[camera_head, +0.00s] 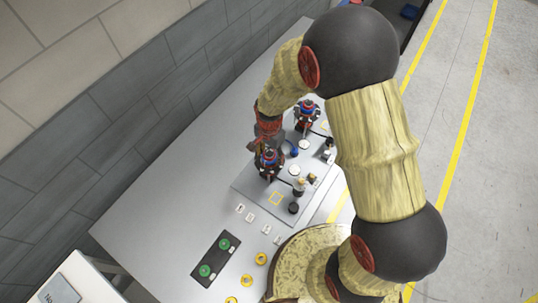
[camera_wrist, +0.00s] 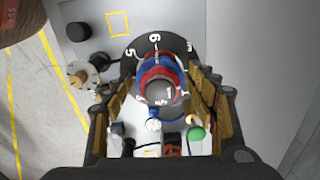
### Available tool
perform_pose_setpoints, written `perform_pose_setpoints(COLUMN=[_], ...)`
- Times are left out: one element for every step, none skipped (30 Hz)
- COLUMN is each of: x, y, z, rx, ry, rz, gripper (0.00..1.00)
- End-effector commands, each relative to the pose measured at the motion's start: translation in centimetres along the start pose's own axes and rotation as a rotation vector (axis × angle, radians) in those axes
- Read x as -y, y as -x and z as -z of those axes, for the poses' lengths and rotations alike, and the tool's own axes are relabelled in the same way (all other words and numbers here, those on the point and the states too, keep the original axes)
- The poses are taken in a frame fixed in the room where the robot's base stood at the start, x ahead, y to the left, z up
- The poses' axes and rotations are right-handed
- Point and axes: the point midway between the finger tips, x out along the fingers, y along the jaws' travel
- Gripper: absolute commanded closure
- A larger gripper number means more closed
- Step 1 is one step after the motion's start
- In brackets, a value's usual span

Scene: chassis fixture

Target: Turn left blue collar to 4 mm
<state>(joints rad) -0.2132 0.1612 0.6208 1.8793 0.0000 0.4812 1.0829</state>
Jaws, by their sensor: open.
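Two upright red-and-blue units stand on the grey fixture plate (camera_head: 246,187). The nearer left one has a blue collar (camera_head: 267,156), partly hidden by my gripper (camera_head: 266,147). In the wrist view this blue collar (camera_wrist: 142,93) shows with a red ring and a grey top, seen from above. A black dial ring (camera_wrist: 152,44) with white numbers, 5 and 6 among them, lies around its base. My gripper (camera_wrist: 163,98) is open, with one finger on each side of the unit. I cannot tell whether the fingers touch it. The other unit (camera_head: 306,113) stands farther back.
A brass fitting (camera_wrist: 79,76) and a black knob (camera_wrist: 78,32) stand beside the collar. A dark panel with green buttons (camera_head: 214,258) and several yellow rings (camera_head: 261,258) lie at the table's front. The table's left part (camera_head: 150,225) is clear; a wall runs behind it.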

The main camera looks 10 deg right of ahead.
Motion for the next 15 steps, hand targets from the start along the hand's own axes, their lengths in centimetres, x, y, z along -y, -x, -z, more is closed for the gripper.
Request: perform_pose_setpoints(x=[0.01, 0.01, 0.01, 0.01, 0.01, 0.02, 0.02, 0.02, 0.03, 0.03, 0.03, 0.04, 0.04, 0.04, 0.04], y=[-0.02, -0.02, -0.02, -0.02, -0.02, -0.02, -0.01, -0.01, -0.01, 0.00, 0.00, 0.00, 0.00, 0.01, 0.01], z=[0.01, 0.01, 0.01, 0.01, 0.01, 0.01, 0.01, 0.01, 0.01, 0.02, 0.02, 0.02, 0.02, 0.02, 0.02], rx=[0.000, 0.000, 0.000, 0.000, 0.000, 0.000, 0.000, 0.000, 0.000, 0.000, 0.000, 0.000, 0.000, 0.000, 0.000], ry=[-0.040, -0.066, -0.100, -0.125, -0.150, -0.185, -0.210, -0.235, -0.269, -0.294, -0.320, -0.352, -0.375, -0.395, -0.420], rz=[0.000, 0.000, 0.000, 0.000, 0.000, 0.001, 0.001, 0.001, 0.001, 0.001, 0.001, 0.001, 0.001, 0.001, 0.001], gripper=[0.42, 0.42, 0.42, 0.42, 0.42, 0.42, 0.42, 0.42, 0.42, 0.42, 0.42, 0.42, 0.42, 0.42, 0.42])
